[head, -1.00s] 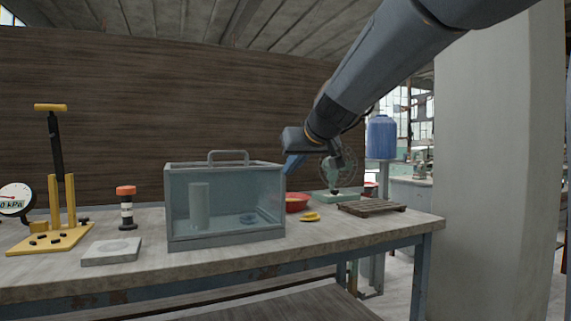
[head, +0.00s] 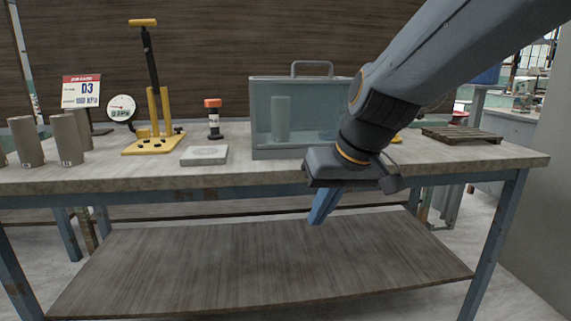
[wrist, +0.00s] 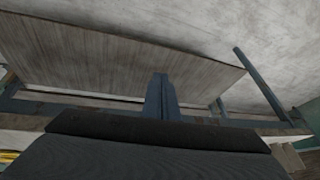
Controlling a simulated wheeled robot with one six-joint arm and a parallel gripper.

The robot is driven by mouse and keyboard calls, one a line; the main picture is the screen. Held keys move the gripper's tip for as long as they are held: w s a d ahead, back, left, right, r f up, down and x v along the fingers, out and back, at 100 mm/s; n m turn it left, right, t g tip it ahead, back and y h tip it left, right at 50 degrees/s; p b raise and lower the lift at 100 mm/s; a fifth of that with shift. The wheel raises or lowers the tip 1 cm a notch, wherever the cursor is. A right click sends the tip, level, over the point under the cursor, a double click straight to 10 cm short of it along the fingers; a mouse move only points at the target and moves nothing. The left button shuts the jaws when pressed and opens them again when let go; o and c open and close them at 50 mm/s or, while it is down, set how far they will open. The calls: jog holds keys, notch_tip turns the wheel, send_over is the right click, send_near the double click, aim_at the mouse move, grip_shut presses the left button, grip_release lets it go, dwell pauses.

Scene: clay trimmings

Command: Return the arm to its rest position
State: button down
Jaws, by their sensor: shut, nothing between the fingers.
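My gripper (head: 318,218) hangs from my arm in front of the workbench, at the middle right of the head view. Its blue fingers point down and are shut with nothing between them. In the wrist view the closed fingers (wrist: 161,98) stand against the bench's lower shelf (wrist: 100,50). My arm comes in from the upper right and covers the right end of the clear box (head: 268,152) and part of what lies behind it.
The bench top (head: 110,175) holds grey cylinders (head: 68,140), a yellow-based hand pump (head: 152,145), a dial gauge (head: 121,107), an orange-capped bottle (head: 213,120), a grey slab (head: 204,155) and a wooden pallet (head: 462,135). The lower shelf (head: 200,265) is bare.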

jog(key=s+f+n+g+h, duration=0.1)
jog(key=s+f+g, duration=0.1)
jog(key=s+f, duration=0.45)
jog(key=s+f+g+h, duration=0.15)
jog(key=s+f, duration=0.25)
jog(key=s, duration=0.6)
jog(key=d+r+m+p, duration=0.4)
jog(key=d+r+p, duration=0.8)
jog(key=p, duration=1.1)
notch_tip(320, 180, up, 4)
jog(key=shift+s+d+r+g, duration=0.15)
jog(key=shift+s+d+g, duration=0.05)
jog(key=shift+s+g, duration=0.2)
